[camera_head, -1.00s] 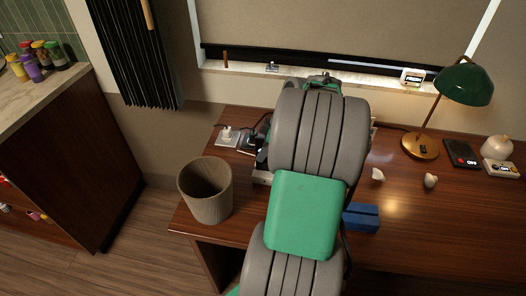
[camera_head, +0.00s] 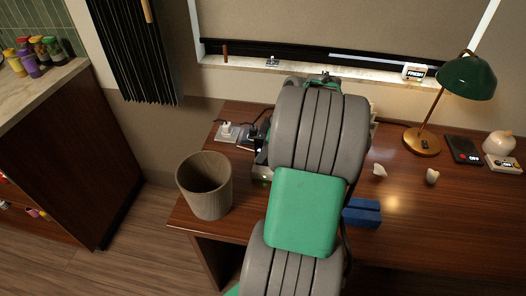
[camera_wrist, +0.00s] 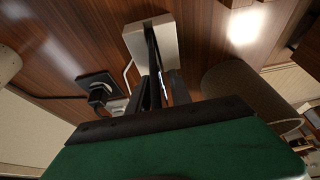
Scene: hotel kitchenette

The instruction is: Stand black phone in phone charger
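In the wrist view, a thin black slab seen edge-on, which looks like the black phone (camera_wrist: 154,62), is between the fingers of my gripper (camera_wrist: 160,92). The fingers are close together on it. Its far end meets a pale block with a dark slot, which looks like the phone charger (camera_wrist: 136,37); a white cable runs from its side. I cannot tell how deep the phone sits in the slot. In the head view my arm hides the gripper, phone and most of the charger.
A wall-plug plate (camera_head: 227,132) with cables lies at the desk's back left. A blue block (camera_head: 362,213), two pale pieces, a green lamp (camera_head: 467,78) and a black box (camera_head: 463,150) are right of my arm.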

